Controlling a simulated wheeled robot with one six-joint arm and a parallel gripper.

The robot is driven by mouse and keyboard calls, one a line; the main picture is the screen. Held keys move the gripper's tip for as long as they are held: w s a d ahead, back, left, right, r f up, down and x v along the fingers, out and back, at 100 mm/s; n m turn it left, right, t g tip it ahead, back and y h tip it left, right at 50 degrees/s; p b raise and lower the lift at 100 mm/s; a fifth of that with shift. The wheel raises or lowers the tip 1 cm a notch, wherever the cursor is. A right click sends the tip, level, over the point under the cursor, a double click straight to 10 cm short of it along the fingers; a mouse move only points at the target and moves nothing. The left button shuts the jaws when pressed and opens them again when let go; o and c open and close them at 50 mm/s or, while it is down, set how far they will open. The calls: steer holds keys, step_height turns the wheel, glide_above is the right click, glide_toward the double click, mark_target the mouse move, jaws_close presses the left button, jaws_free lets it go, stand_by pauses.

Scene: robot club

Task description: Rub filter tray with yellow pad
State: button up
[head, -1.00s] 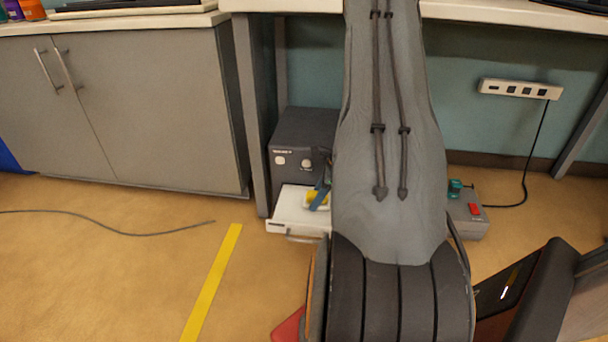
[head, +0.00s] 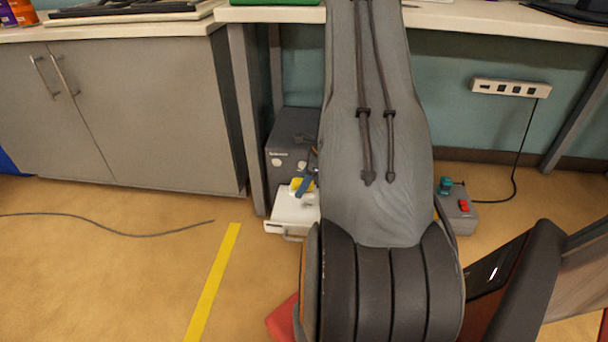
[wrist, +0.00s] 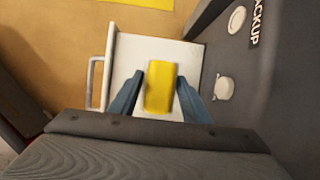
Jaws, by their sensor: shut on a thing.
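The filter tray (head: 283,219) is a white drawer with a handle, pulled out from the dark grey unit (head: 291,135) under the bench. In the wrist view the tray (wrist: 128,48) lies below my gripper. My gripper (wrist: 158,98) is shut on the yellow pad (wrist: 160,86), with one blue finger on each side of it. In the head view the yellow pad (head: 301,185) and a blue finger of my gripper (head: 305,186) show over the back part of the tray, near the unit's front. I cannot tell whether the pad touches the tray surface. My arm hides the tray's right side.
A small grey box (head: 458,212) with a red button stands on the floor right of my arm. A bench leg (head: 249,120) and a closed cabinet (head: 145,110) are to the left. A power strip (head: 510,88) hangs on the wall. Open floor lies left of the tray.

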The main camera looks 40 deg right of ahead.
steer(key=shift+r+p, duration=0.85)
steer(key=shift+r, duration=0.35)
